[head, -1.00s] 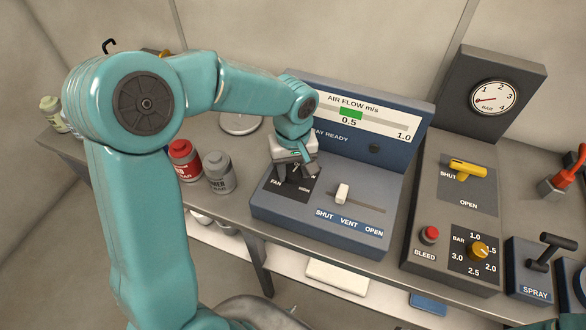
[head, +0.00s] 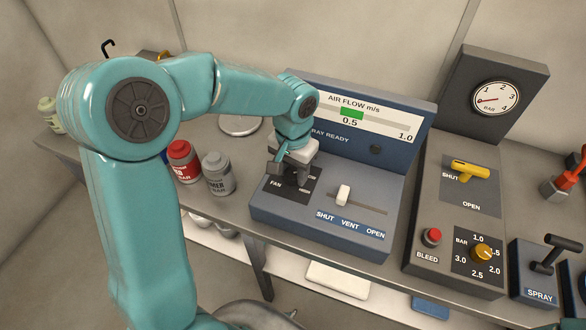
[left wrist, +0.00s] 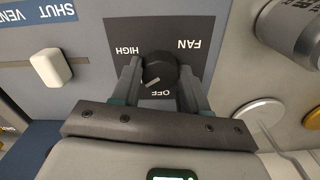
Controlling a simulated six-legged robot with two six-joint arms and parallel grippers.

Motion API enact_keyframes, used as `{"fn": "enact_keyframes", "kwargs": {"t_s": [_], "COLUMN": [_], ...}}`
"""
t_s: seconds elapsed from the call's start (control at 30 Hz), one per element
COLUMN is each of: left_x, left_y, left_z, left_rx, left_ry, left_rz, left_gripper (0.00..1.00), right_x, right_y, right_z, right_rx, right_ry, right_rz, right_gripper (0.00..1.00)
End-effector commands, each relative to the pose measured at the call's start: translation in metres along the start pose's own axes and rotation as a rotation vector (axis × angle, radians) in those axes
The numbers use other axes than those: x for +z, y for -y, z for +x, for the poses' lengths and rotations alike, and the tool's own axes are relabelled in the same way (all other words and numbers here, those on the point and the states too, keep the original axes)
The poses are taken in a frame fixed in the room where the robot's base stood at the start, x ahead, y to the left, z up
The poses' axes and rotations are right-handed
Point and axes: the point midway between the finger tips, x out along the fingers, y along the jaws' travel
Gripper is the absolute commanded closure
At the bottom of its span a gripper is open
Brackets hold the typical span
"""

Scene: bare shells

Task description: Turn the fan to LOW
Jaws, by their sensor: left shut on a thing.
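The fan knob (left wrist: 160,70) is round and black, on a dark plate marked FAN, HIGH and OFF (left wrist: 185,28). Its white pointer line is on the side towards OFF, slanted off it; no LOW label is readable. My left gripper (left wrist: 160,85) is shut on the knob, one finger on each side. In the head view my left gripper (head: 290,179) stands over the FAN plate (head: 291,196) and hides the knob. The air flow display (head: 352,113) has 0.5 and 1.0 marks and a green block near 0.5. My right gripper is out of view.
A white slider (head: 343,195) marked SHUT, VENT, OPEN sits right of the plate. Two cans, red (head: 184,161) and grey (head: 218,174), stand left of the console. A yellow valve handle (head: 470,169) and a red button (head: 432,236) are on the grey panel at right.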

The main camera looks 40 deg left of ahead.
Motion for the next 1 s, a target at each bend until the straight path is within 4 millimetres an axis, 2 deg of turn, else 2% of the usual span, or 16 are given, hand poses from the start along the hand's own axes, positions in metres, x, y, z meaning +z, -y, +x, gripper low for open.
{"fn": "enact_keyframes", "kwargs": {"t_s": [0.67,0.7,0.77,1.0], "left_x": [-0.0014,-0.0014,-0.0013,-0.0006], "left_y": [0.0004,0.0004,0.0004,0.0002], "left_z": [-0.0018,-0.0018,-0.0016,-0.0008], "left_rx": [0.0,0.0,0.0,0.0], "left_ry": [-0.006,-0.006,-0.006,-0.003], "left_rz": [0.059,0.059,0.059,0.059], "left_gripper": [0.87,0.5,0.31,0.31], "right_x": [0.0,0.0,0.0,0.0], "right_y": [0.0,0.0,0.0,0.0], "right_z": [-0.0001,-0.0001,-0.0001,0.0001], "right_rx": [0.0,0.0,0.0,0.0], "right_ry": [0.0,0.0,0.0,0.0], "right_rz": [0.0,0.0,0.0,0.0], "right_gripper": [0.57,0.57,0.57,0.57]}}
